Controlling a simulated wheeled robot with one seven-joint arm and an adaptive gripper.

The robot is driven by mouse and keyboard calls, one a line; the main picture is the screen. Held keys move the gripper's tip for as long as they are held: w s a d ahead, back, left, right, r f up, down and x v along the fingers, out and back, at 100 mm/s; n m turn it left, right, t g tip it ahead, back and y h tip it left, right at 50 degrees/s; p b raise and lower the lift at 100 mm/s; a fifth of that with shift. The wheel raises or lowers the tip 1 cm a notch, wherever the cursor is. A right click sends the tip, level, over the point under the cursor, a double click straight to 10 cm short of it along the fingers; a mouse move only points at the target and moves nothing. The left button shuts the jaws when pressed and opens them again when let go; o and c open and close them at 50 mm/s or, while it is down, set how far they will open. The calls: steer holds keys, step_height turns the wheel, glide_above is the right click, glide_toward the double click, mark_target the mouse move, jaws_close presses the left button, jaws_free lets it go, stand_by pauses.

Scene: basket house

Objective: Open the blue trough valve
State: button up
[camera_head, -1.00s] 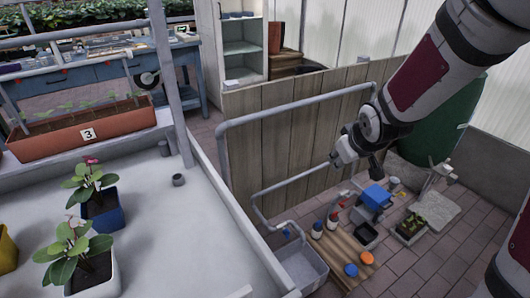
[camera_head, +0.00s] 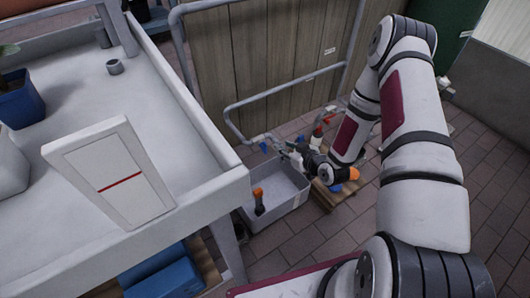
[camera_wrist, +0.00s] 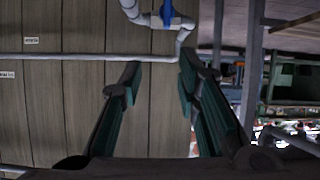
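The blue trough valve (camera_head: 264,147) is a small blue handle on the grey pipe above the grey trough (camera_head: 303,196). In the wrist view, the blue handle (camera_wrist: 167,12) is at the top edge, on the pale pipe, beyond my fingertips. My gripper (camera_head: 288,149) is low beside the pipe end, just right of the valve in the head view. In the wrist view my gripper (camera_wrist: 160,72) is open, its two dark green-padded fingers apart with nothing between them. The handle appears apart from the fingers; the exact depth gap is hard to tell.
A wooden panel (camera_head: 270,60) with grey pipes (camera_head: 285,92) stands behind the valve. A white bench (camera_head: 140,95) is at the left. Brick floor lies open at right.

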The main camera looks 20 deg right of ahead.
mark_target(266, 145)
steer(key=shift+t, duration=0.3)
steer(key=f+b+x, duration=0.1)
steer(key=b+x, duration=0.1)
steer(key=x, duration=0.2)
steer(key=s+f+b+x, duration=0.1)
steer(key=b+x, duration=0.1)
steer(key=x, duration=0.3)
steer(key=f+b+x, duration=0.1)
steer(key=b+x, duration=0.1)
steer(key=x, duration=0.3)
steer(key=shift+s+a, duration=0.2)
steer(key=shift+a, duration=0.2)
jaws_close()
